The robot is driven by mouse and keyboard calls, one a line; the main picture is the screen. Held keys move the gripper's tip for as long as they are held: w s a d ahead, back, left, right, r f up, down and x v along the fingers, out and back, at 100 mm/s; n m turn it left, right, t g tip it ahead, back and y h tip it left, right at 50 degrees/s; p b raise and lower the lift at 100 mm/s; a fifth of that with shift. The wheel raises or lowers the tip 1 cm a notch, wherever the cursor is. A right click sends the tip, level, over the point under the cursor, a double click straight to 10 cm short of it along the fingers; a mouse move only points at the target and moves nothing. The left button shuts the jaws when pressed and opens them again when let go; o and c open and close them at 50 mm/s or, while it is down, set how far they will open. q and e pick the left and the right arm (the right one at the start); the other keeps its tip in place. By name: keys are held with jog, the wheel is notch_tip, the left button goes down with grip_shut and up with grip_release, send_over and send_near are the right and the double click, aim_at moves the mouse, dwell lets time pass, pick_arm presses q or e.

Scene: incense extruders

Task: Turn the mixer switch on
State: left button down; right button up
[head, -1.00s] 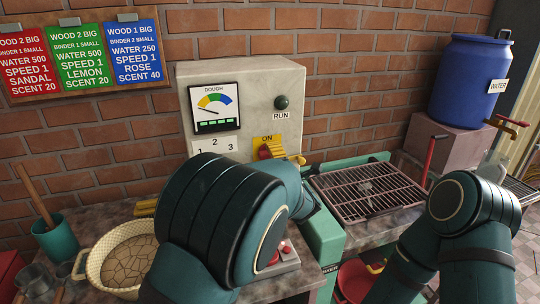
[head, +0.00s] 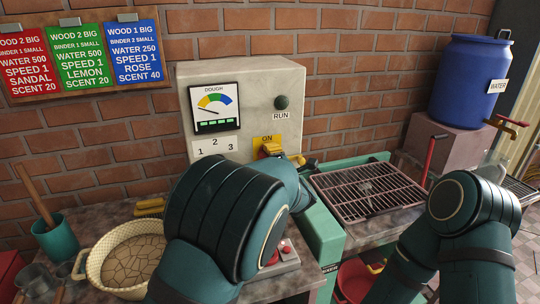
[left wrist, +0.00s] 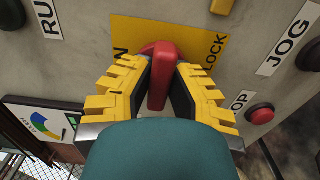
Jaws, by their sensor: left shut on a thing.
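The mixer switch is a red handle (left wrist: 160,75) on a yellow plate (left wrist: 135,38) on the front of the pale control box (head: 255,85). In the left wrist view my left gripper (left wrist: 162,82) has its two yellow fingers on either side of the handle and is shut on it. In the head view the "ON" label shows above the switch, and the yellow fingers and my left arm partly cover the handle. The RUN lamp (head: 282,102) is dark green. My right arm is at the right, with its gripper not clearly visible.
A red button (left wrist: 260,114) and a JOG knob are close to the gripper in the left wrist view. A metal grate (head: 368,190) lies right of the box. A basket (head: 95,272) and teal cup (head: 57,240) stand at left, a blue water barrel (head: 470,80) at right.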

pick_arm(q)
jog(key=shift+r+m, duration=0.1)
jog(key=shift+m, duration=0.2)
pick_arm(e)
jog(key=shift+r, duration=0.15)
pick_arm(q)
jog(key=m+p, duration=0.1)
jog(key=m, duration=0.2)
jog(key=shift+m+p, duration=0.3)
jog(key=shift+p, duration=0.05)
jog(key=m+p, duration=0.2)
jog(key=m, duration=0.2)
jog(key=shift+r+m, duration=0.1)
jog(key=shift+m, duration=0.2)
jog(key=m+p, duration=0.3)
jog(key=m, duration=0.3)
jog(key=shift+p, duration=0.35)
jog(key=shift+m+p, duration=0.75)
jog(key=shift+m, duration=0.75)
pick_arm(e)
notch_tip(320, 180, up, 9)
jog(key=w, duration=0.2)
jog(key=shift+d+t, duration=0.25)
jog(key=shift+t, duration=0.15)
jog(key=shift+w, duration=0.1)
pick_arm(q)
jog(key=c, duration=0.9)
grip_release()
jog(key=shift+w, duration=0.1)
jog(key=shift+f, duration=0.2)
